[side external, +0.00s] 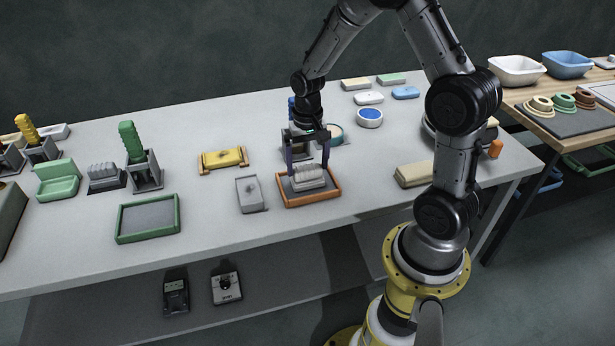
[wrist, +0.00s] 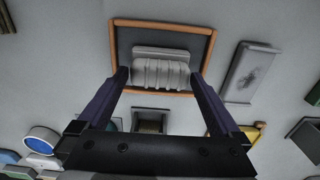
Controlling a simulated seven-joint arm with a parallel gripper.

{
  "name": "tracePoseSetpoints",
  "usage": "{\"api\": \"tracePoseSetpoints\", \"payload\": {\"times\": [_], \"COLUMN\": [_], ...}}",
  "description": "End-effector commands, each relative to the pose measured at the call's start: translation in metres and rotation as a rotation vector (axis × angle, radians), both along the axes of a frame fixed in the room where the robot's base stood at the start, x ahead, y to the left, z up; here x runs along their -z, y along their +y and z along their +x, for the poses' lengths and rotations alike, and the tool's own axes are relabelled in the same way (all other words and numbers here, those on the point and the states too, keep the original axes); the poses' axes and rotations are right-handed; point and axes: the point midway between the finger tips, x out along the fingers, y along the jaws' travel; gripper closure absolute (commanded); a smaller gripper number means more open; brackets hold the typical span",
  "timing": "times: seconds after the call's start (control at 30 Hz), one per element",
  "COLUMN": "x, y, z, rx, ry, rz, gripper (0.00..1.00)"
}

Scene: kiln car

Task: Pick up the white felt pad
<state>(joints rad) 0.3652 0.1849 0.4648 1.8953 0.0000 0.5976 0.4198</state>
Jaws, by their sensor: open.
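A pale, ribbed block, the likeliest white felt pad (side external: 308,181), sits in a shallow orange-rimmed tray (side external: 312,202) near the table's front edge. In the wrist view the ribbed pad (wrist: 160,74) lies toward the near side of the tray (wrist: 160,23), with a flat pale part behind its ribs. My gripper (side external: 309,168) points down over the tray, open. In the wrist view its fingertips (wrist: 159,77) stand at either side of the pad. A gap or contact at each finger is hard to tell. I cannot make out the felt texture.
A grey-white block (side external: 250,194) lies left of the tray, a yellow piece (side external: 223,160) behind it. A green-rimmed tray (side external: 148,236) and a similar ribbed block (side external: 104,175) are farther left. A blue-topped round pot (side external: 369,118) stands behind right; a beige block (side external: 413,174) lies right.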

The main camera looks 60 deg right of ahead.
Motion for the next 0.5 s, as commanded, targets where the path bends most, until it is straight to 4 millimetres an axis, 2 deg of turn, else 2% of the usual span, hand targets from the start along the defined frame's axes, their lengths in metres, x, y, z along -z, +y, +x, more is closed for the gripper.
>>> {"api": "tracePoseSetpoints", "payload": {"times": [0.13,0.4,0.5], "x": [0.016,0.019,0.019], "y": [0.0,0.0,0.0], "z": [0.0,0.0,0.0], "rx": [0.0,0.0,0.0], "ry": [0.001,-0.001,-0.001], "rz": [0.001,-0.001,-0.001], "gripper": [0.0,0.0,0.16]}}
